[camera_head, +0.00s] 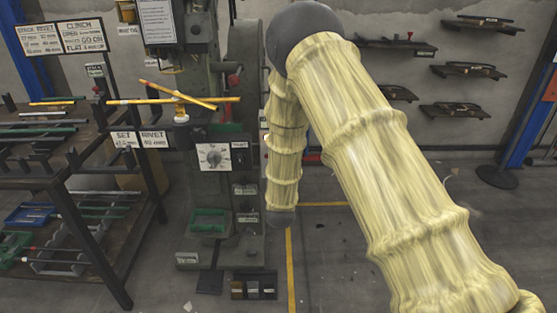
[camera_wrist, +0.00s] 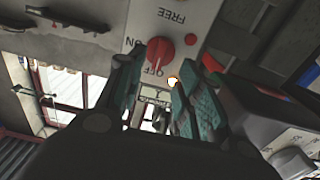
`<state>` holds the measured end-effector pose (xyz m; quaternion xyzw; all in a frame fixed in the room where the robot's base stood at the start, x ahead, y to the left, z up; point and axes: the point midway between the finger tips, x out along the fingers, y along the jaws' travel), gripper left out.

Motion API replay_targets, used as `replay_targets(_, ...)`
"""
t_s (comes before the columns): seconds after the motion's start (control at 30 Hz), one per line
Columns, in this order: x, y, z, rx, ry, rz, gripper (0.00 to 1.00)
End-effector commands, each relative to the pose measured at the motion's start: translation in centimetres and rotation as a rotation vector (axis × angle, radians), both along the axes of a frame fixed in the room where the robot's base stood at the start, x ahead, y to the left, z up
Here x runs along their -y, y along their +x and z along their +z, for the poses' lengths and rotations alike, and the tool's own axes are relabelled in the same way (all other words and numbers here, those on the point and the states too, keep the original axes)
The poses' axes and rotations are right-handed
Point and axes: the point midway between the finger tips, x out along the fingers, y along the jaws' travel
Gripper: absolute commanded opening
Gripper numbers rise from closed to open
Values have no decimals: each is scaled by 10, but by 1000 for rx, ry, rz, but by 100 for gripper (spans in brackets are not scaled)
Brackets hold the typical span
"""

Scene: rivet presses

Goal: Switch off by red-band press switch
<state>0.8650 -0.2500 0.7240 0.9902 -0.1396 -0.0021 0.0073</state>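A red rotary switch knob (camera_wrist: 160,51) sits on a pale panel in the wrist view, with ON, OFF and FREE lettering near it. The panel appears turned in this view, and I cannot tell where the knob points. My gripper (camera_wrist: 161,68) is open, with its teal-padded fingers apart. The knob shows in line with the gap between the fingertips; contact is not clear. In the head view my gripper is hidden behind my arm. A grey-green press (camera_head: 220,105) stands left of my arm. No red band can be made out.
A rack (camera_head: 80,195) with rods and trays stands left of the press. Wall shelves (camera_head: 468,70) are at the right. A yellow line (camera_head: 290,260) marks the floor.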

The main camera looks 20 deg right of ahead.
Motion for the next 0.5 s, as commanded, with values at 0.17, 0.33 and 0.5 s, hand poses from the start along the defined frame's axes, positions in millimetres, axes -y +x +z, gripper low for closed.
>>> replay_targets(0.17, -7, -24, 0, -1, -1, 0, 36)
replay_targets(0.33, -10, -35, 0, 0, -1, 0, 36)
replay_targets(0.5, -11, -38, 0, 0, -1, 0, 36)
